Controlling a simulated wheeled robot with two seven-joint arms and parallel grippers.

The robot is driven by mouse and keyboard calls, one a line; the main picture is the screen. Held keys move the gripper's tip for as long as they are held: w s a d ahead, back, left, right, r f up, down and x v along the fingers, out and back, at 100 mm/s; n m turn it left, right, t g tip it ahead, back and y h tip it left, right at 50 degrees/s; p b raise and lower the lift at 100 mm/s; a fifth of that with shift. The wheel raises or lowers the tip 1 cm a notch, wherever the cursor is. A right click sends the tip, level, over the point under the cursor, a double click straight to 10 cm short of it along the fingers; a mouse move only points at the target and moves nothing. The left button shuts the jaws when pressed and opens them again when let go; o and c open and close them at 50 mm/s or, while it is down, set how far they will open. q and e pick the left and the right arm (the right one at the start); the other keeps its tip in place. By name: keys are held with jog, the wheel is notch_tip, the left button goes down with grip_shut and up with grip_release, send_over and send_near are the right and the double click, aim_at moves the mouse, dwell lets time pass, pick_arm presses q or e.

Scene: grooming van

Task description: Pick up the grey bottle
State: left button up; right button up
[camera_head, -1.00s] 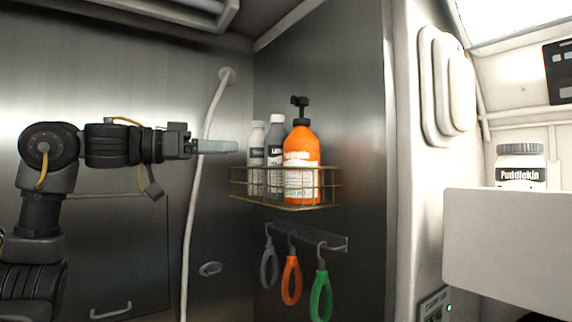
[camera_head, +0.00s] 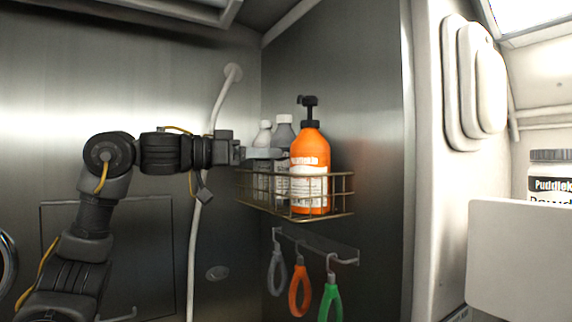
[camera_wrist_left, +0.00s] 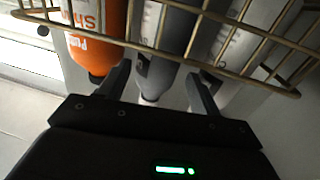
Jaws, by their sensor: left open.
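The grey bottle (camera_head: 283,135) stands in the wire basket between a white-capped pale bottle (camera_head: 263,136) on its left and an orange pump bottle (camera_head: 311,152) on its right. My left gripper (camera_head: 266,153) is open at the bottles' upper parts, above the basket's rim, and hides part of the grey and pale bottles. In the left wrist view, which looks upside down, the grey bottle (camera_wrist_left: 158,74) shows between the two fingers of the left gripper (camera_wrist_left: 163,84). I cannot tell whether the fingers touch it. My right gripper is not in view.
The wire basket (camera_head: 325,197) is fixed to the metal wall. Grey, orange (camera_head: 299,292) and green (camera_head: 330,300) loops hang from hooks below it. A white hose (camera_head: 194,240) runs down behind my left arm. A white jar (camera_head: 550,178) is at far right.

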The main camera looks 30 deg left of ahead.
aim_at(284, 151)
pick_arm(q)
jog(key=p+x, duration=0.2)
jog(key=x, duration=0.1)
jog(key=p+x, duration=0.2)
jog(key=shift+d+r, duration=0.1)
jog(key=shift+r, duration=0.25)
jog(key=shift+s, duration=0.25)
jog(key=shift+c, duration=1.7)
jog(key=shift+r, duration=0.1)
jog(key=c, duration=0.7)
